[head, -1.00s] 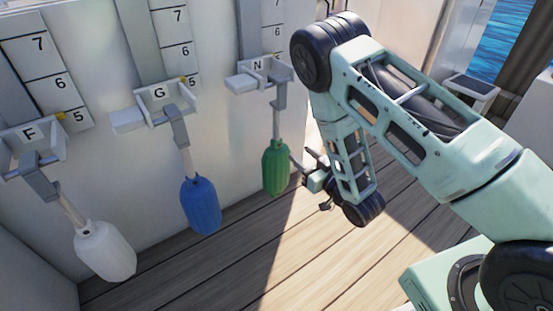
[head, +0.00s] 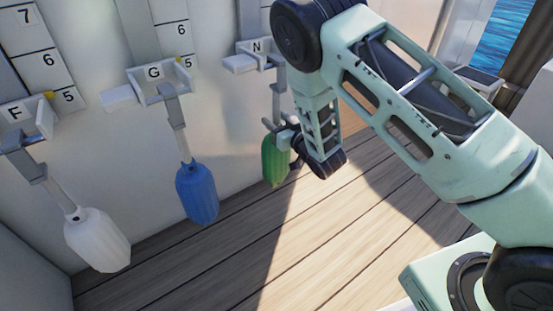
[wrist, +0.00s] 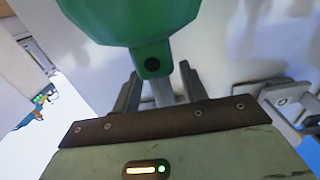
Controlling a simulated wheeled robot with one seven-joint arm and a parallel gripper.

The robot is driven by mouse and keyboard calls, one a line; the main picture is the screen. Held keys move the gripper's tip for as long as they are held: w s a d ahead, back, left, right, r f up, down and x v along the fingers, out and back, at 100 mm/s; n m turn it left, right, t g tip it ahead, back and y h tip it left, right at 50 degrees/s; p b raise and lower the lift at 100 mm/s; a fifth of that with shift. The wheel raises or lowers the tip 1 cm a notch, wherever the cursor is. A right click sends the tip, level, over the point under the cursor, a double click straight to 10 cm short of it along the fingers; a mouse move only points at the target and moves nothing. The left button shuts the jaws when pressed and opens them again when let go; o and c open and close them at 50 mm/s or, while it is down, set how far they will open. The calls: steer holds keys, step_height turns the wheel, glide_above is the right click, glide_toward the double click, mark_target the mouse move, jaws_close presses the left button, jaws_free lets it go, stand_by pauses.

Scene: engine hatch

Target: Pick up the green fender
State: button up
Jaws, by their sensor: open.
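The green fender (head: 274,160) hangs from the bracket marked N on the white wall, to the right of the blue one. In the wrist view the fender's green body (wrist: 140,20) fills the top, with its narrow end and dark hole facing down. A grey strap runs from that end down between my fingers. My gripper (head: 284,139) is at the fender's upper part in the head view, partly hidden by my own arm. In the wrist view my gripper (wrist: 160,85) is open, with one finger on each side of the strap. I cannot tell whether either finger touches it.
A blue fender (head: 197,193) hangs from bracket G (head: 160,82), and a white fender (head: 97,240) hangs from bracket F at the left. The plank deck (head: 330,240) below is clear. The white wall stands close behind the fenders.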

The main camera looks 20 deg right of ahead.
jaws_close()
steer(key=shift+w+r, duration=0.1)
steer(key=shift+r, duration=0.05)
